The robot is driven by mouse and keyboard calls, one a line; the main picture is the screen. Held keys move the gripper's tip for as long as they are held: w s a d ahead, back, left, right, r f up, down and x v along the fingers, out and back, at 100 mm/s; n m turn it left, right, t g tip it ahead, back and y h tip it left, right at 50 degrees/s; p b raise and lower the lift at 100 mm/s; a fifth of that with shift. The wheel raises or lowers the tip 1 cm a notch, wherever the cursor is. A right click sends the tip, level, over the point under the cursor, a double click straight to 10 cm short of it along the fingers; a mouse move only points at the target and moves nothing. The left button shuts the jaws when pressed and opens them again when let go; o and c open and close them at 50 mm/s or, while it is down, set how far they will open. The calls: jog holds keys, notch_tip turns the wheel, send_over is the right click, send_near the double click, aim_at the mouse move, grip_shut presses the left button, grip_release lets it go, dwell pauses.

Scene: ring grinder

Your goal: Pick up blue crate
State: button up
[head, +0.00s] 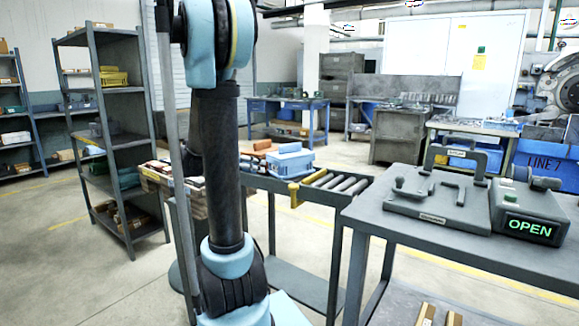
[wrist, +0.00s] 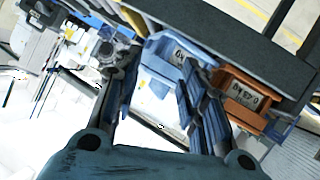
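The blue crate (head: 291,162) sits on the cart at the centre of the head view, with an orange crate (head: 256,148) beside it on the left. In the wrist view the blue crate (wrist: 158,68) shows its label and lies ahead of the fingers, partly covered by the right finger. My gripper (wrist: 157,65) is open, with a gap between its two dark ribbed fingers. I cannot tell whether either finger touches the crate. The orange crate (wrist: 246,97) is just right of the right finger. The gripper does not show clearly in the head view.
The cart has a roller section (head: 335,183) with a yellow stop. A grey table (head: 375,217) with a fixture (head: 440,200) and a box reading OPEN (head: 530,228) stands at the right. A grey shelf (head: 112,120) stands at the left.

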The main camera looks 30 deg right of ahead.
aim_at(279, 149)
jog(key=w+d+r+m+h, duration=0.3)
jog(key=w+d+m+h, duration=0.1)
jog(key=w, duration=0.3)
jog(key=shift+g, duration=0.4)
jog(key=d, duration=1.1)
jog(key=shift+w+d, duration=0.15)
jog(key=shift+d, duration=0.2)
jog(key=shift+w+d+r, duration=0.15)
jog(key=shift+d+r, duration=0.05)
jog(key=shift+d, duration=1.15)
jog(key=shift+w+d+r, duration=0.1)
jog(key=shift+d+r, duration=0.05)
jog(key=shift+d, duration=1.2)
jog(key=shift+c, duration=0.3)
grip_shut()
